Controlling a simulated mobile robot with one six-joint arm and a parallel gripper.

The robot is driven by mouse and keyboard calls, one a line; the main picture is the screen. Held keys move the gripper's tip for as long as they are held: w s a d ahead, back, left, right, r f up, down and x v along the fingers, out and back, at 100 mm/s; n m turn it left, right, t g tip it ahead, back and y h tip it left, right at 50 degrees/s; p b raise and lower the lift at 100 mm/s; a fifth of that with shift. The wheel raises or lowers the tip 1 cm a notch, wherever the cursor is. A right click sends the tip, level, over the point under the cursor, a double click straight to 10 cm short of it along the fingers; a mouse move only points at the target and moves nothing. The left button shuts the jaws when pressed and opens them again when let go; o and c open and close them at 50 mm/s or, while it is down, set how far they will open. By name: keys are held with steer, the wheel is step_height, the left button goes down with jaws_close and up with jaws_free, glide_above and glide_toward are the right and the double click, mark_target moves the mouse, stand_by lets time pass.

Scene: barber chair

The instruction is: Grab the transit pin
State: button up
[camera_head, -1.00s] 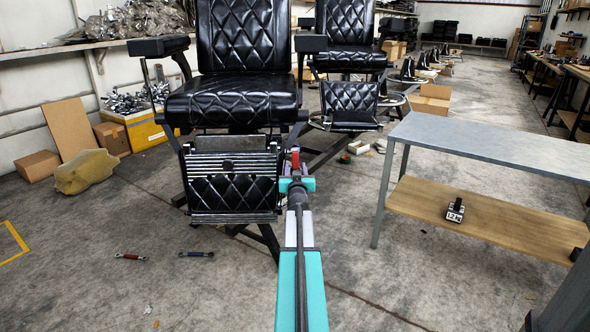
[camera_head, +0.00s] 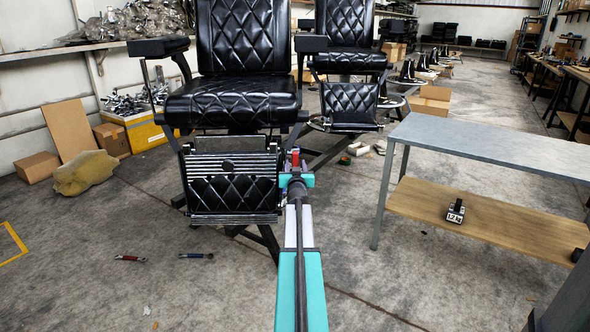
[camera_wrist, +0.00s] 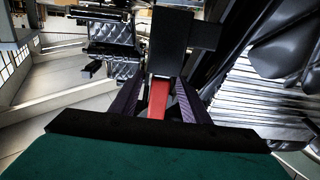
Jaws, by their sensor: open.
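The transit pin appears to be the red piece (camera_head: 295,157) at the right side of the barber chair's footrest. In the wrist view the red piece (camera_wrist: 158,98) lies between my gripper's two dark ribbed fingers, below a black block (camera_wrist: 170,42). My gripper (camera_wrist: 157,92) is open, with a finger on each side of the red piece; I cannot tell whether either touches it. In the head view my teal arm reaches up to the footrest, and its end hides the fingers and part of the pin. The black quilted barber chair (camera_head: 232,100) stands ahead.
The chair's slatted footrest (camera_head: 232,185) is close on the left of my arm. A grey-topped table (camera_head: 490,145) with a wooden lower shelf stands at right. A red tool (camera_head: 130,258) and a blue tool (camera_head: 196,255) lie on the floor at left. A second chair (camera_head: 348,95) is behind.

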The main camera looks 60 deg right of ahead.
mark_target(295, 152)
steer(key=shift+c, duration=0.2)
jaws_close()
step_height(295, 152, up, 10)
steer(key=p, duration=0.8)
stand_by(0.7)
